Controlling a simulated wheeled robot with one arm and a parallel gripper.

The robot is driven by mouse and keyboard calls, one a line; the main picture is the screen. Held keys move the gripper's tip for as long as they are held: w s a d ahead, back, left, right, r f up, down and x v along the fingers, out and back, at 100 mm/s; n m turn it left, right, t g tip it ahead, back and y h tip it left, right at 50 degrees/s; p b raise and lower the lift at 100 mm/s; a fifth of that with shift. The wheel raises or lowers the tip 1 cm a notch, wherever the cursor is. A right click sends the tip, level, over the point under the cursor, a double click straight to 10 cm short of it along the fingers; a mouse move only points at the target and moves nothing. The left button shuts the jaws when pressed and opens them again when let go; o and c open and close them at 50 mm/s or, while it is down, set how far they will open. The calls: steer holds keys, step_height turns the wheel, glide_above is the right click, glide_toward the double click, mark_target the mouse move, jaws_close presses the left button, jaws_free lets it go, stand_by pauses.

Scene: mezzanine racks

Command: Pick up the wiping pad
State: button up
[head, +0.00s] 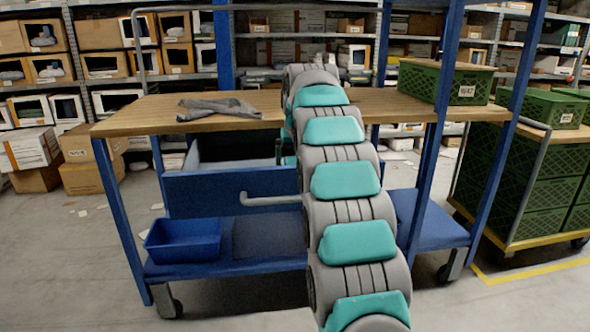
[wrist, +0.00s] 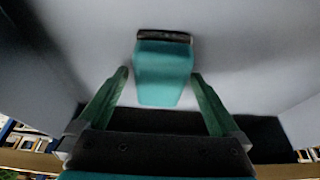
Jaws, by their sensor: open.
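A teal block-like thing with a dark strip along its far edge, which looks like the wiping pad (wrist: 163,75), lies on a pale grey surface in the wrist view. My gripper (wrist: 160,75) is open, with one green finger on each side of the pad's near part. Gaps show between both fingers and the pad; I cannot tell the height between them. In the head view my arm reaches into the open blue drawer (head: 225,192) under the wooden tabletop, and hides the gripper and the pad.
A crumpled grey cloth (head: 217,108) lies on the wooden workbench top (head: 150,112). A green crate (head: 445,84) stands on its right side. A blue bin (head: 182,240) sits on the lower shelf. Grey drawer walls surround the gripper. A cart with green crates (head: 530,170) stands at right.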

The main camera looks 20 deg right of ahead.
steer(key=c, duration=1.5)
